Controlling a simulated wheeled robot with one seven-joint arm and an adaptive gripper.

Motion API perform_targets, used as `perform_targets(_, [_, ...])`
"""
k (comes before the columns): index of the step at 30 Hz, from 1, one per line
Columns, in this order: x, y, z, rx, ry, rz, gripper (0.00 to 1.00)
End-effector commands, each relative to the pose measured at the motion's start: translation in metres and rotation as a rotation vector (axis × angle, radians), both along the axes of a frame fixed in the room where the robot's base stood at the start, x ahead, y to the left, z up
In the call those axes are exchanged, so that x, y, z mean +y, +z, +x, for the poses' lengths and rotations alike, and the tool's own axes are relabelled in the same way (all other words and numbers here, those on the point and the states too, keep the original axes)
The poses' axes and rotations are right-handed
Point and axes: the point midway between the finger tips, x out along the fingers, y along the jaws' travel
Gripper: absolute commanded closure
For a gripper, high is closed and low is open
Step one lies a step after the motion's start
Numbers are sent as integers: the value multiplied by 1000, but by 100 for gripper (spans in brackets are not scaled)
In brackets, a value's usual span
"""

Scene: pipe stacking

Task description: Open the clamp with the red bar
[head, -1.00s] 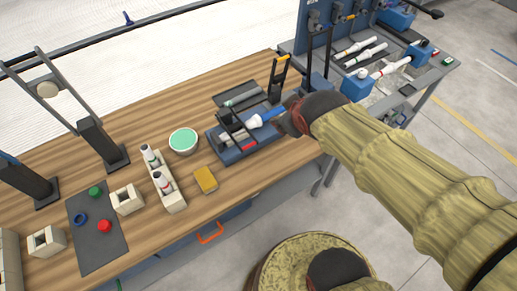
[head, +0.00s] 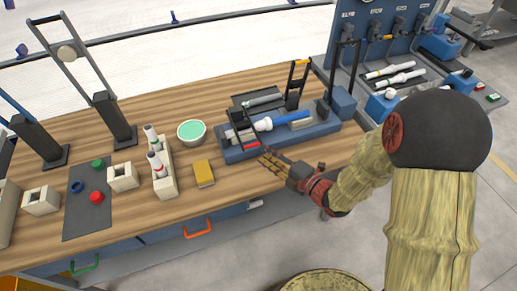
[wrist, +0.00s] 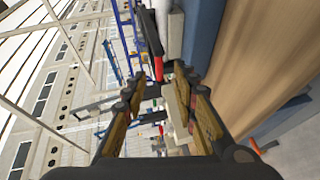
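The clamp with the red bar (head: 251,146) is a dark frame at the left part of the blue fixture (head: 232,154). It is folded down over the pipe, with its red bar low at the front edge. The red bar also shows in the wrist view (wrist: 157,68), just beyond my fingertips. A white and blue pipe (head: 290,119) lies in the fixture. The other clamp, with a yellow bar (head: 301,62), stands raised at the back. My gripper (head: 266,163) is in front of the fixture, close to the red bar; in the wrist view its fingers (wrist: 160,84) are apart with nothing held.
A yellow block (head: 203,173) and a green-topped bowl (head: 192,131) stand left of the fixture. A beige holder (head: 166,180) with white pieces is further left. A blue pegboard station (head: 385,40) stands at the right. The table front left of my gripper is clear.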

Motion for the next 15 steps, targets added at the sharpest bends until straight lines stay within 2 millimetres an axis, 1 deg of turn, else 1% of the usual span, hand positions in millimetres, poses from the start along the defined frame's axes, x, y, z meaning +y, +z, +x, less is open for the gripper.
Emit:
perform_targets(5, [12, -3, 13, -7, 7, 1, 72])
perform_targets(12, [35, -10, 41, -5, 6, 1, 72])
perform_targets(15, [42, -12, 50, -4, 4, 0, 72])
